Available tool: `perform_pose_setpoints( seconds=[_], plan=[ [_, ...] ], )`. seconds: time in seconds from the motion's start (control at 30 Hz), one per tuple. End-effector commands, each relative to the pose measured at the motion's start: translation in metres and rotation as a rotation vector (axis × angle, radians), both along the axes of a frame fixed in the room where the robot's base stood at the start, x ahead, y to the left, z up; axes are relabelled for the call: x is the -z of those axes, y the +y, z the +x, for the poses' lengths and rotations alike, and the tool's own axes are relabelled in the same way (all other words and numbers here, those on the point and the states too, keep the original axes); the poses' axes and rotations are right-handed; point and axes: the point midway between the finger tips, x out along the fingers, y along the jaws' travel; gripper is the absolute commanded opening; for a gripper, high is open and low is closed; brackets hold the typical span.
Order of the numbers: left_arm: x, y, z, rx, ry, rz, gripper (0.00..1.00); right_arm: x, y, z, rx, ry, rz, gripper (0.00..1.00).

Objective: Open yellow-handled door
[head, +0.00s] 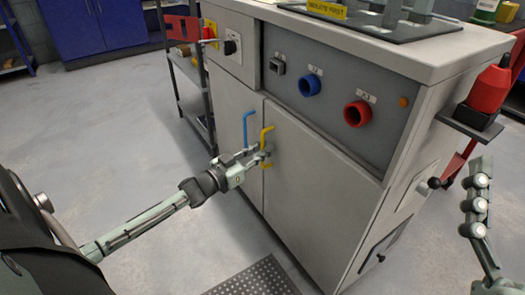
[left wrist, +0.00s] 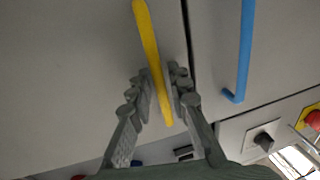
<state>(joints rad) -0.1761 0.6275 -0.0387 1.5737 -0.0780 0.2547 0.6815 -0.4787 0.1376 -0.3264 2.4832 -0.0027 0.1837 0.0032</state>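The yellow handle (head: 265,138) is a vertical bar on the grey cabinet's right-hand door (head: 315,190), which looks closed. My left gripper (head: 262,155) is at this handle. In the left wrist view, the yellow handle (left wrist: 152,55) runs between the two fingers of my left gripper (left wrist: 161,88). The fingers are drawn in close on both sides and appear to touch it. My right gripper (head: 478,185) is at the right edge of the head view, apart from the cabinet door, seen side-on, so its opening cannot be judged.
A blue handle (head: 246,127) is on the door just left of the yellow one. Above the doors, a panel carries a blue ring (head: 309,85) and a red ring (head: 357,113). A red bottle (head: 489,90) stands on a side bracket. The floor (head: 150,120) in front is mostly clear.

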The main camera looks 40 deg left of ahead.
Motion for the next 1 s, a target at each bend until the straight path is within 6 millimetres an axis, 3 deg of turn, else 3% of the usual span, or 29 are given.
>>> perform_pose_setpoints(
  seconds=[0.23, 0.4, 1.0],
  plan=[
    [0.0003, -0.0004, 0.0007, 0.000, 0.001, 0.000, 0.18, -0.0005, -0.0003, -0.0002, 0.000, -0.003, 0.001, 0.78],
    [0.0003, -0.0005, 0.0006, 0.000, 0.001, 0.000, 0.00, -0.0003, -0.0003, 0.0000, 0.000, -0.002, 0.001, 0.78],
    [-0.0006, 0.0014, -0.0038, -0.011, 0.002, -0.003, 0.00, 0.0007, 0.0012, 0.0026, -0.001, 0.025, -0.008, 0.78]
  ],
)
